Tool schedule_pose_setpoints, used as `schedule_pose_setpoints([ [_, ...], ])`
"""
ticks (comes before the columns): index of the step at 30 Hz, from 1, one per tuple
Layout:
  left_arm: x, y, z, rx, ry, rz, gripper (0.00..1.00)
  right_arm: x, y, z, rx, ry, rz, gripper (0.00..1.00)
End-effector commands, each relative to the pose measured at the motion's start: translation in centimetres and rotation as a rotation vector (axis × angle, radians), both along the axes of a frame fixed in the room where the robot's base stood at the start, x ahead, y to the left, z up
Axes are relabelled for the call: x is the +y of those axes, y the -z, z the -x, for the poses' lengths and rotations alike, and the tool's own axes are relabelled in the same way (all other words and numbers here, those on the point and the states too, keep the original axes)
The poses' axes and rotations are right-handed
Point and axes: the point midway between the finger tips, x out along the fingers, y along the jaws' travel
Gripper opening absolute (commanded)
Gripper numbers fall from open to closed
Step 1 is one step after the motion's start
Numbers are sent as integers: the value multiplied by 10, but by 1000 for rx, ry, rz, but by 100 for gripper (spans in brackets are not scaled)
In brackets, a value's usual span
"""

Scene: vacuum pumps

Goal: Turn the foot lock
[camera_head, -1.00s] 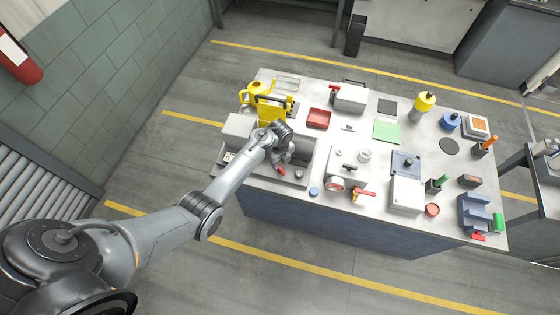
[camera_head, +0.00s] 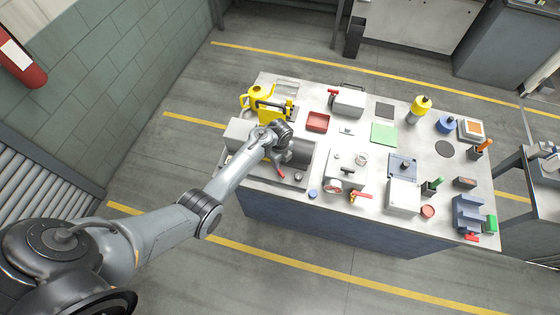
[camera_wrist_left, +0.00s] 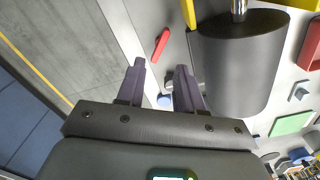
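The foot lock appears to be the red lever (camera_head: 281,173) at the front of the pump's base plate; it also shows in the left wrist view (camera_wrist_left: 160,45), beyond the fingertips. The pump's dark cylindrical motor (camera_head: 300,152) lies beside it and fills the upper right of the left wrist view (camera_wrist_left: 240,65). My left gripper (camera_wrist_left: 161,72) is open, with two purple-grey fingers apart and nothing between them. The lever is clear of both fingers. In the head view my left wrist hides part of the pump and most of the gripper. My right gripper is not in view.
A red tray (camera_head: 317,122), a grey device with a gauge (camera_head: 338,180) and a blue cap (camera_head: 313,193) are to the right. Several other parts cover the table's right side. The floor in front is free.

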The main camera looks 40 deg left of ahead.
Motion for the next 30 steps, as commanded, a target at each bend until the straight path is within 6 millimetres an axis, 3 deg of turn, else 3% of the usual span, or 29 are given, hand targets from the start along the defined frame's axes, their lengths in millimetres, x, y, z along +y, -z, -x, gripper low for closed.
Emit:
schedule_pose_setpoints([
  [5, 3, 0, -1, -3, -400, -4, 36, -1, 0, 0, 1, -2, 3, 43],
  [21, 15, 4, -2, -25, -2147, -4, 36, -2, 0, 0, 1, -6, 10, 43],
  [27, 15, 6, -1, -28, -2658, 1, 36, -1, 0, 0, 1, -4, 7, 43],
  [30, 14, 7, -1, -27, -2834, 1, 36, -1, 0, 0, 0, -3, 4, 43],
])
